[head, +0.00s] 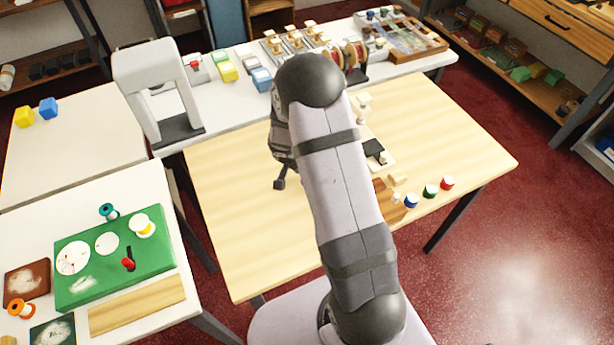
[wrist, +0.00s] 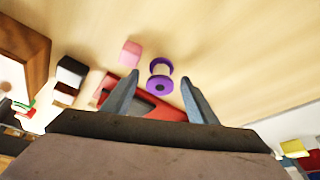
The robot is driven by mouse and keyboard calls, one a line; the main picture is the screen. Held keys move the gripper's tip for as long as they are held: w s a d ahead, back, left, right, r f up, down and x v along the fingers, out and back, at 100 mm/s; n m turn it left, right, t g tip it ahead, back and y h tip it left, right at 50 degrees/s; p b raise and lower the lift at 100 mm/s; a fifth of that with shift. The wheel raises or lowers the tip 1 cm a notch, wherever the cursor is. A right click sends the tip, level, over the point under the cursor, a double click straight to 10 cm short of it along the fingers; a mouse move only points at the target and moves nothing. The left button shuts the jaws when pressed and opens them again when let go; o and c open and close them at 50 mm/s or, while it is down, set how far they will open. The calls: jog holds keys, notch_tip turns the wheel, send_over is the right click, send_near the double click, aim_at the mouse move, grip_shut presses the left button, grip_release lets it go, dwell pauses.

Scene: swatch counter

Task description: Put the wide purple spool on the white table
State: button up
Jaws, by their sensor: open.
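The purple spool (wrist: 160,79) has purple flanges and a pale middle. It lies on the wooden table (head: 240,220), which also fills the wrist view. My gripper (wrist: 160,82) is open, and the spool appears between its fingertips with no visible contact. The height gap is hard to judge. In the head view my arm hides the spool and most of my gripper; only a dark finger (head: 280,184) shows. White-topped tables stand at left, one at the back left (head: 80,150) and one at the front left (head: 160,225). I cannot tell which is meant.
A red object (wrist: 150,105) lies close to the spool, partly behind my fingers. A pink block (wrist: 130,52) and a black-and-white item (wrist: 68,76) are nearby. The front left table holds a green board (head: 90,285) and small spools. The back left table is mostly bare.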

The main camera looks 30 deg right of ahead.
jog(key=c, duration=1.2)
jog(key=shift+r, duration=0.1)
jog(key=shift+c, duration=0.2)
notch_tip(320, 180, up, 10)
jog(key=shift+f, duration=0.1)
jog(key=shift+a, duration=0.1)
jog(key=s+a+r+n+t+y, duration=0.1)
jog(key=a+r+n+y, duration=0.1)
jog(key=a+n, duration=0.3)
jog(key=s+a+r+n+t+y, duration=0.1)
jog(key=s+a+n, duration=0.1)
jog(key=a+n, duration=0.4)
jog(key=shift+s+a+r+n+y, duration=0.15)
jog(key=shift+a+r+n+y, duration=0.15)
jog(key=shift+a+r+y, duration=0.15)
jog(key=shift+f, duration=0.1)
jog(key=shift+s+f, duration=0.95)
jog(key=shift+f, duration=0.2)
jog(key=shift+s+f, duration=0.9)
jog(key=shift+f, duration=0.25)
